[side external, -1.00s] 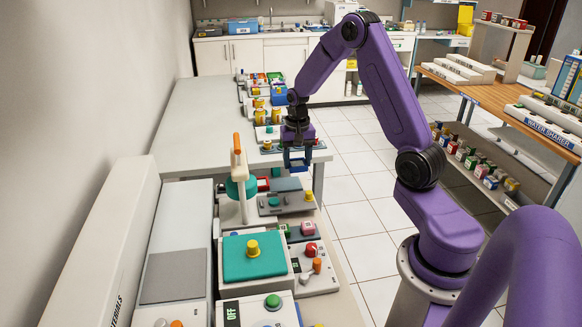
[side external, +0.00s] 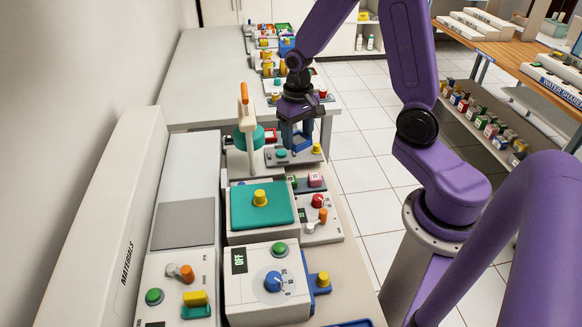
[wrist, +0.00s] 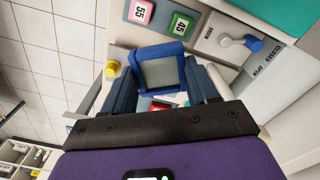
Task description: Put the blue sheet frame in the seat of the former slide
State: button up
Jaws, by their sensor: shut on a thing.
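The blue sheet frame (side external: 302,141) is a square blue rim, and the wrist view shows a grey sheet inside it (wrist: 160,73). My gripper (side external: 297,127) is shut on the frame, with a dark blue finger at each side of it in the wrist view. The frame hangs over or against a grey unit (side external: 296,158) with a teal knob and a yellow knob, which seems to be the former slide. The seat is hidden by the frame and my gripper. I cannot tell whether the frame touches the unit.
A white post with an orange handle (side external: 244,93) and a teal disc stands just left of my gripper. A teal-topped box (side external: 262,206) is nearer the camera.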

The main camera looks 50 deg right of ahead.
jog(key=a+n, duration=0.3)
jog(key=a, duration=0.3)
jog(key=n, duration=0.9)
send_near(281, 155)
jog(key=shift+f, duration=3.15)
